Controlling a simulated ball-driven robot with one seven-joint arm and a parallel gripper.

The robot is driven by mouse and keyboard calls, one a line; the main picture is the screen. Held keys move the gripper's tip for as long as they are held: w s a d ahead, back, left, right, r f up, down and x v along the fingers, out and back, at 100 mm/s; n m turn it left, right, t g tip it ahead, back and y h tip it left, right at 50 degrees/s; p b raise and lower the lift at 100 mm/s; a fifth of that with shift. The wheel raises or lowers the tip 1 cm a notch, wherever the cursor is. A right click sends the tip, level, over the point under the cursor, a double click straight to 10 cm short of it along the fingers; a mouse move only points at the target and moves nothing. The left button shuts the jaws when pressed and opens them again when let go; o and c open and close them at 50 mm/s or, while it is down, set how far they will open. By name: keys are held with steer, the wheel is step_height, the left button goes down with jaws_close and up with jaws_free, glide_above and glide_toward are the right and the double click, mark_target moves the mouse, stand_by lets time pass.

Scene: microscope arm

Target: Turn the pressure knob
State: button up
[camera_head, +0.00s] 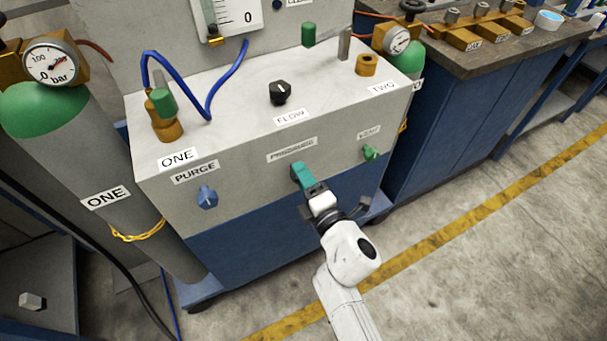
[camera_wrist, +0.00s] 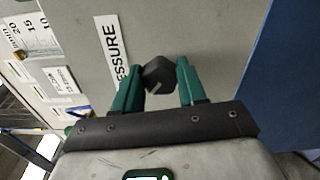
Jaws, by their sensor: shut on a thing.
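The pressure knob (camera_wrist: 158,74) is a dark, faceted knob on the grey front panel, beside the label ending in "SSURE" (camera_wrist: 112,48) in the wrist view. My gripper (camera_wrist: 159,68) has its green fingers on either side of the knob and is shut on it. In the head view my gripper (camera_head: 300,175) reaches the front panel just below the PRESSURE label (camera_head: 291,149). The knob itself is hidden there behind the fingers.
On the same grey cabinet (camera_head: 240,185), a blue purge knob (camera_head: 207,197) sits left and a green vent knob (camera_head: 371,153) right. A black flow knob (camera_head: 280,92) is on top. Gas cylinder ONE (camera_head: 85,165) stands left. Floor is open at lower right.

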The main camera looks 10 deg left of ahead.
steer(key=shift+d+f+m+p, duration=0.1)
steer(key=shift+m+p, duration=0.45)
steer(key=shift+m, duration=1.3)
steer(key=shift+d+f+m+p, duration=0.1)
steer(key=shift+m+p, duration=0.45)
steer(key=shift+m, duration=1.3)
steer(key=o, duration=0.8)
steer(key=shift+w, duration=0.1)
steer(key=shift+c, duration=0.2)
steer(key=o, duration=0.3)
steer(key=shift+a, duration=0.1)
steer(key=shift+r, duration=0.1)
steer(key=p+v, duration=0.4)
steer(key=v, duration=0.7)
steer(key=shift+w, duration=0.1)
